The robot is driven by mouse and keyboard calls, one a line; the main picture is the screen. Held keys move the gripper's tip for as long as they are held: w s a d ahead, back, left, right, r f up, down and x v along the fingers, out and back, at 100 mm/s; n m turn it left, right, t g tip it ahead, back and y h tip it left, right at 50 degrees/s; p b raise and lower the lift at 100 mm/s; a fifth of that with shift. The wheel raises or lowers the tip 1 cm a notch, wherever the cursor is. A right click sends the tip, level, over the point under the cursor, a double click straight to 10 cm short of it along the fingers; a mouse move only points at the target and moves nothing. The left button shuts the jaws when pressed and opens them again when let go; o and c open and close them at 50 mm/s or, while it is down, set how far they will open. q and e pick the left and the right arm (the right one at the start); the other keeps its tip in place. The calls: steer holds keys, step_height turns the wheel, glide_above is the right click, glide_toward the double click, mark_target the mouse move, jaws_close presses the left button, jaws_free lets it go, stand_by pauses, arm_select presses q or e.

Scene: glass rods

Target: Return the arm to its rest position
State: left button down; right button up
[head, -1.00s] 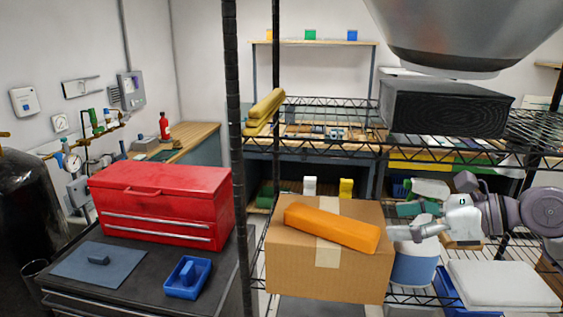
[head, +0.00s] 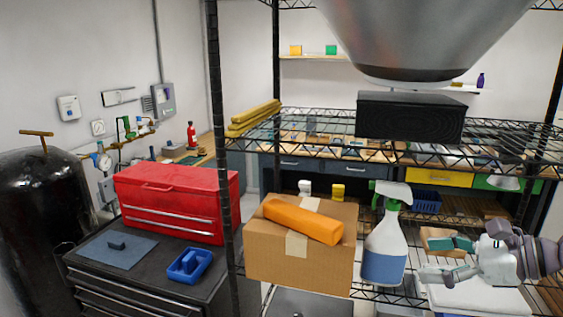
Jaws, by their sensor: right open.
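My right gripper (head: 436,274) is at the lower right of the head view, its arm coming in from the right edge. It is open and empty, in front of the wire shelf and above a white-lidded box (head: 478,300). A spray bottle (head: 384,243) with a white and green head and blue lower half stands upright on the shelf, left of the gripper and apart from it. My left gripper is out of view.
A cardboard box (head: 266,257) with an orange block (head: 303,221) on top stands left of the bottle. A black shelf post (head: 219,130) rises left of it. A red toolbox (head: 170,201) and blue tray (head: 205,262) sit on a dark cabinet. A black box (head: 410,117) is on the upper shelf.

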steer(key=s+a+f+n+g+h, duration=0.1)
steer(key=s+a+f+n+h, duration=0.15)
steer(key=f+n, duration=0.45)
steer(key=s+a+f+n+g+h, duration=0.1)
steer(key=s+a+f+n, duration=0.2)
steer(key=f, duration=0.7)
steer(key=s+a+f+n+g+h, duration=0.1)
steer(key=s+a+f+n, duration=0.15)
steer(key=f+n, duration=0.45)
steer(key=s+f+n+g+h, duration=0.1)
steer(key=s+f+n+h, duration=0.3)
steer(key=s, duration=0.4)
steer(key=s+f+n+g+h, duration=0.1)
steer(key=s+f+n, duration=0.45)
steer(key=s, duration=0.25)
step_height(320, 180, down, 32)
steer(key=s+d+r+g+b, duration=0.1)
steer(key=s+b, duration=0.1)
steer(key=b, duration=0.2)
steer(key=s+d+f+g+b, duration=0.1)
steer(key=s+d+f, duration=0.2)
steer(key=s+f, duration=1.3)
steer(key=shift+f+h+b, duration=0.35)
steer(key=shift+f+b, duration=0.05)
steer(key=shift+f, duration=0.3)
